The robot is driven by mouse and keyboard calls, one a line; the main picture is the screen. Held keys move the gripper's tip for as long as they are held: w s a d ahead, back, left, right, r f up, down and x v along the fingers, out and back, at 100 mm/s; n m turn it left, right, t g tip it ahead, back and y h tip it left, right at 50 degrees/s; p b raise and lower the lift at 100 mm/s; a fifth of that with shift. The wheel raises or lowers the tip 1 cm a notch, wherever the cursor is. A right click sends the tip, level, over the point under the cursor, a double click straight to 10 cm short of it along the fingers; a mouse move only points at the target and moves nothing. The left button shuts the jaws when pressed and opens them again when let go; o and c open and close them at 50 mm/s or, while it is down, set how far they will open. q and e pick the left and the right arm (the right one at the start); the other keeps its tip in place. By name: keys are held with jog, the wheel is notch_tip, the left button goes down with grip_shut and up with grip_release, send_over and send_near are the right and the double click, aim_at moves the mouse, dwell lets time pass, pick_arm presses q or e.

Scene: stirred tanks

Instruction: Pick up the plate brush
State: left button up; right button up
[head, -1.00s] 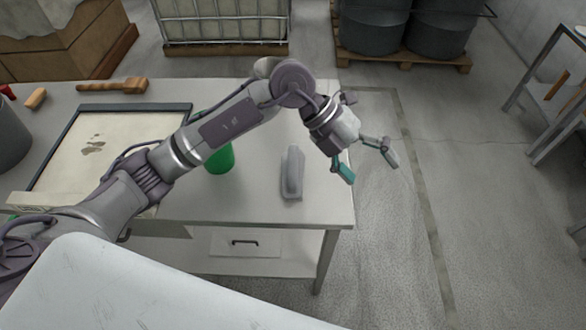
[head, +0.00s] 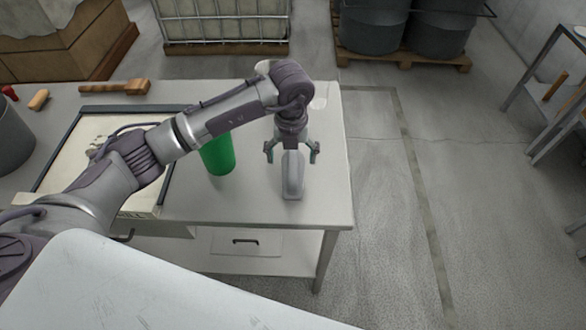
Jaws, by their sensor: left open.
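A brown wooden tool (head: 115,87) with a handle and a thicker head lies at the table's back left and looks like a brush. A long pale grey object (head: 292,180) stands or lies on the table's right part; I cannot tell which of the two is the plate brush. My left gripper (head: 292,154) points down at the grey object's far end, its open fingers to either side of it. Contact cannot be made out, and the gripper holds nothing that I can see. My right gripper is not in view.
A green cup (head: 218,154) stands left of the grey object, close to my left arm. A dark-framed tray (head: 62,143) lies on the table's left, partly behind my arm. A grey container (head: 12,140) stands at the left edge. The table's right strip is clear.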

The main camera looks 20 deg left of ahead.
pick_arm(q)
jog(key=shift+f+p, duration=0.3)
jog(key=shift+f, duration=0.05)
jog(key=f, duration=0.2)
jog(key=f+p, duration=0.1)
jog(key=shift+d+f, duration=0.2)
jog(key=shift+f, duration=0.6)
jog(key=c, duration=1.3)
jog(key=shift+r, duration=0.1)
jog(key=shift+r, duration=0.5)
notch_tip(320, 180, up, 3)
jog(key=shift+w+f+b, duration=0.1)
jog(key=shift+b, duration=0.6)
jog(key=s+d+r, duration=0.1)
jog(key=s+r, duration=0.1)
jog(key=s, duration=0.2)
jog(key=s+r+b, duration=0.1)
jog(key=s+r, duration=0.1)
jog(key=s, duration=0.1)
jog(key=s+d+r+b, duration=0.1)
jog(key=s+r, duration=0.2)
jog(key=s, duration=0.1)
jog(key=shift+s+d+r, duration=0.1)
jog(key=shift+s+d, duration=0.2)
jog(key=shift+d, duration=0.05)
